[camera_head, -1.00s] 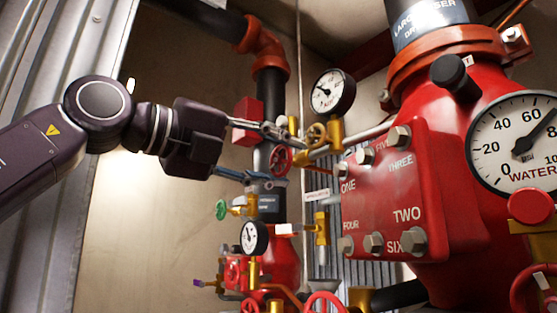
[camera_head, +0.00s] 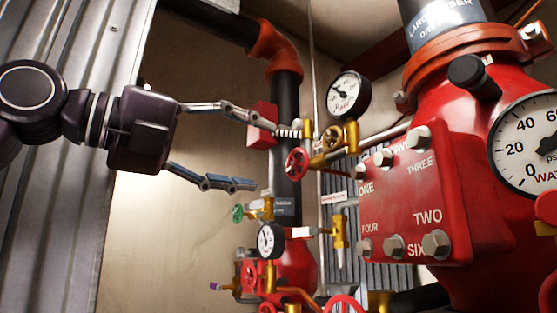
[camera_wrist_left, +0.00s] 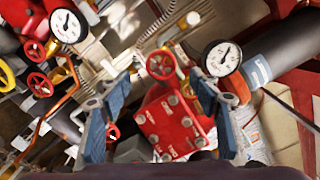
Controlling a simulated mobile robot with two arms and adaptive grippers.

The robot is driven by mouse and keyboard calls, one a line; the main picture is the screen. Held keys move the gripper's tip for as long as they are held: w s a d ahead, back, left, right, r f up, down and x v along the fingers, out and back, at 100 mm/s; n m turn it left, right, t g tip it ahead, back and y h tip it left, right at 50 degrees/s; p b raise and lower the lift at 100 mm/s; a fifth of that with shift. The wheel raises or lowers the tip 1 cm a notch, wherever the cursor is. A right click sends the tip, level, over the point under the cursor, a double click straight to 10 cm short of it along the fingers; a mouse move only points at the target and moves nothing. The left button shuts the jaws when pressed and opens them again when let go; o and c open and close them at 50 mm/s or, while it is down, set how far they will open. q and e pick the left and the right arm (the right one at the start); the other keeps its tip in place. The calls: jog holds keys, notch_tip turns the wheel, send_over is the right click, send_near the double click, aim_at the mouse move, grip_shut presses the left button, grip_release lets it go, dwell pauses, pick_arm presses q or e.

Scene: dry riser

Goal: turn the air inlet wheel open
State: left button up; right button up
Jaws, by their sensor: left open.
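A small red handwheel (camera_head: 297,160) sits on brass pipework below a round gauge. I take it for the air inlet wheel, but no readable label confirms this. It shows face-on in the left wrist view (camera_wrist_left: 161,66), between the finger lines. My left gripper (camera_head: 258,152) is open and empty, left of the wheel, its fingers spread above and below the wheel's height. It appears apart from the wheel. In the left wrist view the blue-grey fingers of the gripper (camera_wrist_left: 159,84) stand wide apart. My right gripper is not in view.
A black vertical pipe (camera_head: 287,100) stands behind. A red bolted plate (camera_head: 410,205) is at right. A green wheel (camera_head: 238,214) and lower gauge (camera_head: 270,241) sit below.

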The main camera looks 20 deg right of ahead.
pick_arm(q)
jog(key=shift+v, duration=1.7)
